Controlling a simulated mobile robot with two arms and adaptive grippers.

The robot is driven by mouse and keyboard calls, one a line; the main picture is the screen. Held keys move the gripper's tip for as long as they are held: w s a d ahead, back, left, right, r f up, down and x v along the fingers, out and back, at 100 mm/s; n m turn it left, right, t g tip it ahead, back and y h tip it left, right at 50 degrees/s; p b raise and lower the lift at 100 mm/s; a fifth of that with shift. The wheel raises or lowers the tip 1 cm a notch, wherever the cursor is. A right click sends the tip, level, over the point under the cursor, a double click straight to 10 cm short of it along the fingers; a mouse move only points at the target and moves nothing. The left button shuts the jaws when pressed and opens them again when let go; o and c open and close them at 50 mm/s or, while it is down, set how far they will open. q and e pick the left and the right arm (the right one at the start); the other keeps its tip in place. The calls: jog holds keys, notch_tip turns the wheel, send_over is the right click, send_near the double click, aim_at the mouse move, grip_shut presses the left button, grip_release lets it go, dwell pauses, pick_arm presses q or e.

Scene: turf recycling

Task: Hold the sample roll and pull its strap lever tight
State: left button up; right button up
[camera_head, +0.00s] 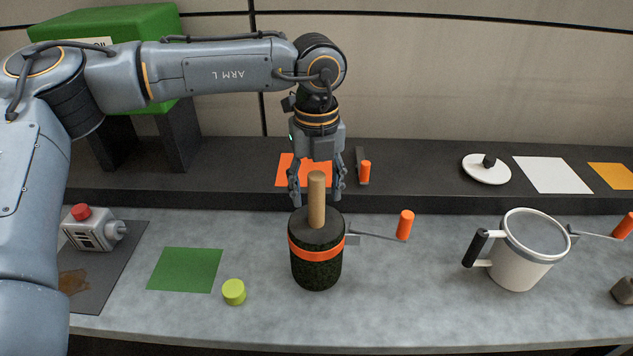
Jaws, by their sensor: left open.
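The sample roll (317,268) stands upright on the grey bench, dark and speckled, with an orange strap (301,251) around it and a wooden post (317,200) rising from its top. The strap lever (378,237) sticks out to the right from the strap and ends in an orange grip (405,225). My left gripper (318,196) points down just behind the post. Its fingers are open and apart, one on each side of the post in the picture. Whether they touch the post cannot be told. My right gripper is not in view.
A white pitcher (515,269) with a black handle stands to the right. A yellow-green cap (234,291) and a green sheet (185,269) lie to the left. A red-knobbed device (93,229) stands farther left. The raised back shelf (420,176) carries a white lid (486,173).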

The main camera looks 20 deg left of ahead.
pick_arm(q)
grip_shut()
jog(key=shift+f, duration=0.1)
dwell(1.2)
